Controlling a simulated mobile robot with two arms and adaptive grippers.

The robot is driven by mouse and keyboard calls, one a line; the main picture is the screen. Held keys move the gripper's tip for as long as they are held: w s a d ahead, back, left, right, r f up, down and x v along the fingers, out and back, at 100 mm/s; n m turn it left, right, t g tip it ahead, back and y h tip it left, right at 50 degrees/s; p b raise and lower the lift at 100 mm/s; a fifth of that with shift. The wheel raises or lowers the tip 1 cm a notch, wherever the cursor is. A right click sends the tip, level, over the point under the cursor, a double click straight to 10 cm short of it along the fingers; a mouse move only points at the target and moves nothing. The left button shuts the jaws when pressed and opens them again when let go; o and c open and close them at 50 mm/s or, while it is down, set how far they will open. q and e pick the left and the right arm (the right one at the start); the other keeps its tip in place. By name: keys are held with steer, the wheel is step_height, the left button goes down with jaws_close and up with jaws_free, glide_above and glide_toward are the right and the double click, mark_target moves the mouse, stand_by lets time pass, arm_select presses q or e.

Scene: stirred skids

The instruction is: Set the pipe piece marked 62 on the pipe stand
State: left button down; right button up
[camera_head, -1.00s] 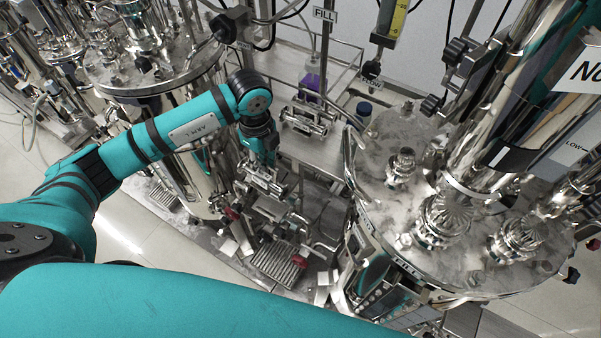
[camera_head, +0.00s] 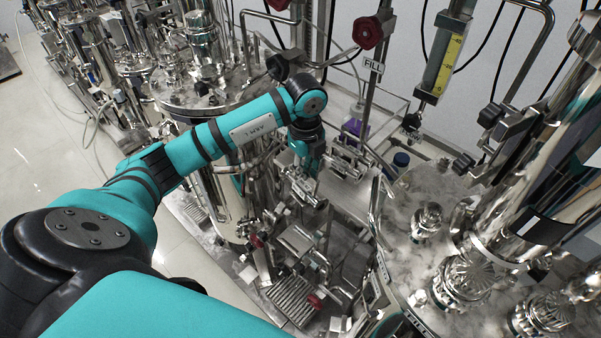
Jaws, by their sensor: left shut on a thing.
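My left gripper (camera_head: 305,176) is over the gap between two steel vessels, pointing down. It is shut on a shiny metal piece (camera_head: 299,189), which looks like the pipe piece. No number 62 can be read on it, and the fingers partly hide it. A similar metal fitting or holder (camera_head: 348,160) sits on the shelf just to the right of the gripper. I cannot tell whether it is the pipe stand. The held piece appears apart from it. My right gripper is not in view.
A large vessel with a crowded lid (camera_head: 427,222) stands at right, another vessel (camera_head: 205,92) behind my left arm. A purple bottle (camera_head: 354,129) and a blue-capped bottle (camera_head: 401,160) stand near the shelf. A FILL sign (camera_head: 373,65) hangs behind. Pipework and a ribbed tray (camera_head: 293,298) lie below.

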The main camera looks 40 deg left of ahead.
arm_select(q)
steer(key=w+d+f+b, duration=0.1)
steer(key=w+b, duration=0.3)
steer(key=w, duration=0.4)
steer(key=shift+w+f, duration=0.4)
steer(key=shift+f, duration=0.2)
steer(key=shift+d, duration=0.1)
steer(key=shift+f+b, duration=0.5)
steer(key=shift+b, duration=0.05)
stand_by(0.6)
steer(key=c, duration=1.4)
jaws_free()
step_height(320, 180, up, 8)
steer(key=shift+s+f, duration=0.15)
steer(key=shift+f, duration=0.1)
